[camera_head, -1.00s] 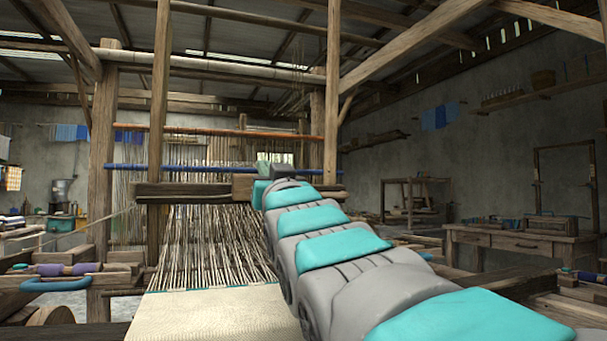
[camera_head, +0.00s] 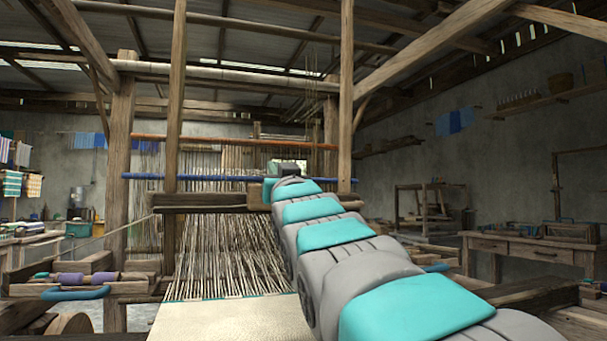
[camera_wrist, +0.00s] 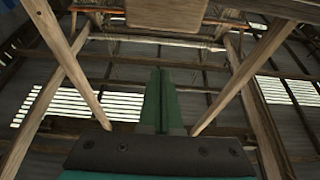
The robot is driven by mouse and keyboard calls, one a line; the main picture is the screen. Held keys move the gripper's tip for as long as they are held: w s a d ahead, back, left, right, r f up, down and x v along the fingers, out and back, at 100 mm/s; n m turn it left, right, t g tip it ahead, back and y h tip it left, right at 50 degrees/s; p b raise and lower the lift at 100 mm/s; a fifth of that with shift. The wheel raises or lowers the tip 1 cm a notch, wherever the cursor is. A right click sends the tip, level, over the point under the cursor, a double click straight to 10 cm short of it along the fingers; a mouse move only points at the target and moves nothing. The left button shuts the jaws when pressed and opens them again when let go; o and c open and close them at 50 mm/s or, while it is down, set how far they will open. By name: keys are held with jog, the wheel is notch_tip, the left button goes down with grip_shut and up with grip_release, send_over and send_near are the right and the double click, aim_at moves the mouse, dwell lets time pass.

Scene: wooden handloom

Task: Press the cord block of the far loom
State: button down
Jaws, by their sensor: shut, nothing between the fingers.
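A handloom with a pale woven cloth (camera_head: 235,320) and many taut warp threads (camera_head: 225,255) stands ahead. A small wooden block (camera_head: 256,196) sits at the dark crossbeam (camera_head: 208,203), just left of my gripper; I cannot tell for sure that it is the cord block. My gripper (camera_head: 288,168) is at beam height, mostly hidden behind my arm. In the wrist view its green fingers (camera_wrist: 161,72) are shut together and empty, pointing up. A flat tan wooden piece (camera_wrist: 167,12) shows beyond the fingertips, with a visible gap between them.
Upright posts (camera_head: 346,100) and a blue rod (camera_head: 220,178) frame the loom. A side bench with purple spools and a blue handle (camera_head: 75,294) is at left. A wooden table (camera_head: 530,248) stands at right. Slanted roof timbers (camera_wrist: 65,75) cross the wrist view.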

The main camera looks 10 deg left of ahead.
jog(key=w+a+f, duration=0.2)
jog(key=w, duration=0.1)
jog(key=shift+w+a+f+p, duration=0.1)
jog(key=shift+w+a+p, duration=0.05)
jog(key=shift+w+p, duration=0.2)
dwell(0.7)
